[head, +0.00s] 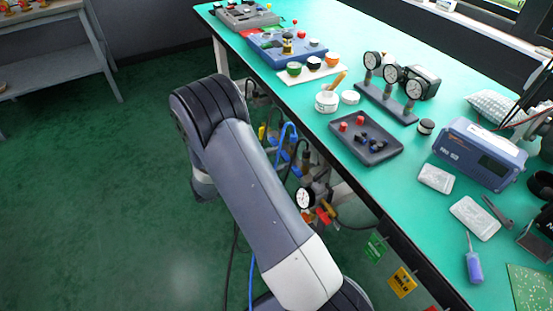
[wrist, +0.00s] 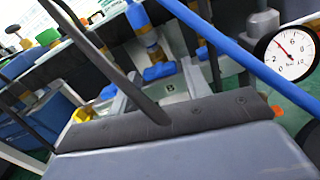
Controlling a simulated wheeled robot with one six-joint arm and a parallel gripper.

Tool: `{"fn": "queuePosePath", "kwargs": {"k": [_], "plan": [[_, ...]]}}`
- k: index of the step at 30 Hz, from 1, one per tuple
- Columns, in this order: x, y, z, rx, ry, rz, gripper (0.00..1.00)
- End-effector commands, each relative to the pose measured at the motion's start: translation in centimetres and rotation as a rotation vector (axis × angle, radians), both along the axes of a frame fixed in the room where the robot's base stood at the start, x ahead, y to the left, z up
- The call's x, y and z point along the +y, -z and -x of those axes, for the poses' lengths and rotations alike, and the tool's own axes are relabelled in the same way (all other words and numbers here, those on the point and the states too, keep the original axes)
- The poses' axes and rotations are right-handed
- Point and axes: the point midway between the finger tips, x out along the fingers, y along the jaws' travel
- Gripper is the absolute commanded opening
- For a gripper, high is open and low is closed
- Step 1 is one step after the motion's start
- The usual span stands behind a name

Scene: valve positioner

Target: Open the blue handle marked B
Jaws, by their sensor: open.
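In the wrist view a blue handle (wrist: 160,71) sits just above a small plate marked B (wrist: 170,88), below a blue and brass fitting. Its exact angle to the pipe is hard to tell. Other blue parts are near it, at the left (wrist: 108,92) and upper right (wrist: 202,51). My gripper (wrist: 170,121) shows as a grey body with a dark bolted edge across the bottom of the wrist view, in front of the handle and apart from it. In the head view my arm hides the handle.
A blue hose (wrist: 245,55) and a dark hose (wrist: 125,80) cross in front of the valves. A round gauge (wrist: 290,53) stands at the right, and a yellow part (wrist: 82,115) at the left. The green bench (head: 330,130) overhangs the pipework. The floor at left is clear.

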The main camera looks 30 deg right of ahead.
Motion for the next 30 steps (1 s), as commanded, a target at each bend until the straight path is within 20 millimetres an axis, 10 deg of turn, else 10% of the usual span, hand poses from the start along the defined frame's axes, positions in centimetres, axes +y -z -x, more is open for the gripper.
{"fn": "queuePosePath", "kwargs": {"k": [15, 30], "plan": [[0.03, 0.0, 0.0, 0.0, 0.0, 0.001, 0.14], [0.03, 0.29, 0.01, -0.162, 0.001, -0.005, 0.14]]}}
